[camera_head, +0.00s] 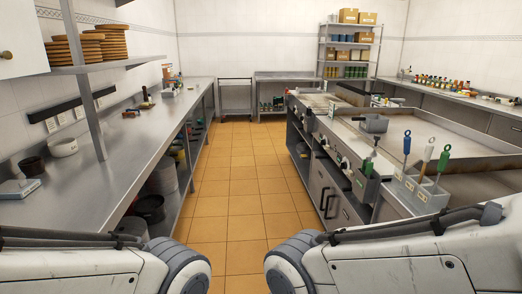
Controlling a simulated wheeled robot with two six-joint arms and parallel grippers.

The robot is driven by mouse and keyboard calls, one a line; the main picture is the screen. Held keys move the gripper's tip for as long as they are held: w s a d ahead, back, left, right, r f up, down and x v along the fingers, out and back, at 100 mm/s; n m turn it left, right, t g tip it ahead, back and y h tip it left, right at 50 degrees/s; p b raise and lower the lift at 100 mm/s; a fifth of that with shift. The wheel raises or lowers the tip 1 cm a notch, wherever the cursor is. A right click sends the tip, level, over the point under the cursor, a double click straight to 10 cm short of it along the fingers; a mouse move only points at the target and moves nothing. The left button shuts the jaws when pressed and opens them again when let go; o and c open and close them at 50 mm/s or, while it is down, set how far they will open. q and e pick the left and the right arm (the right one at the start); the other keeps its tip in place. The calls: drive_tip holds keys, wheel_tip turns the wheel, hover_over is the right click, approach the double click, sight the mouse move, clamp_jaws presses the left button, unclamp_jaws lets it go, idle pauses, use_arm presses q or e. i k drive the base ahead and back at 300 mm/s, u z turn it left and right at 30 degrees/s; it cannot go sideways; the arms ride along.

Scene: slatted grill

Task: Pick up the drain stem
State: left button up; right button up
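I cannot make out a drain stem for certain in the head view. The flat steel griddle (420,133) lies at the right, with a small grey box-like piece (374,123) on its near left part. Only my arm links show, at the bottom left and bottom right. Neither gripper is in view.
A grey holder (415,190) with blue, white and green handled tools stands at the griddle's near corner. A long steel counter (110,150) runs along the left. The tiled floor (232,185) between is clear. Shelves (345,55) with boxes stand at the back.

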sight(377, 137)
drive_tip(key=i, duration=1.9)
drive_tip(key=z, duration=1)
